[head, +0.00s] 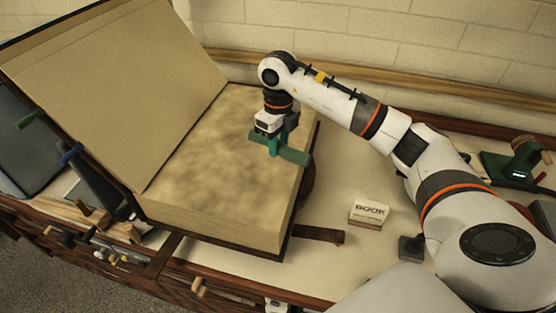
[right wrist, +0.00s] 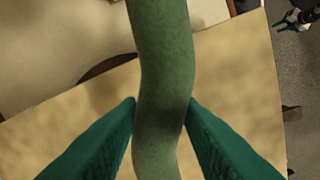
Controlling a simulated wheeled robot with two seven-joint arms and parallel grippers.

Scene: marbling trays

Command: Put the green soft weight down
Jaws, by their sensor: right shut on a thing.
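The green soft weight (head: 294,156) is a bent, speckled green strip above the right part of the open book's page (head: 215,150). My right gripper (head: 273,146) points down and is shut on the weight. In the right wrist view, the weight (right wrist: 163,60) runs top to bottom between the teal fingers (right wrist: 162,105), which touch its sides. The page lies behind it, and I cannot tell whether the weight touches it. A small white and black part (right wrist: 297,18) at that view's top right may be my left gripper; its jaws are too small to read.
The book's raised cover (head: 110,90) stands at the left. A white box marked BOOK (head: 369,213) and a dark strap (head: 318,233) lie right of the book. Several tools (head: 95,240) lie at the front left. A green device (head: 515,160) stands far right.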

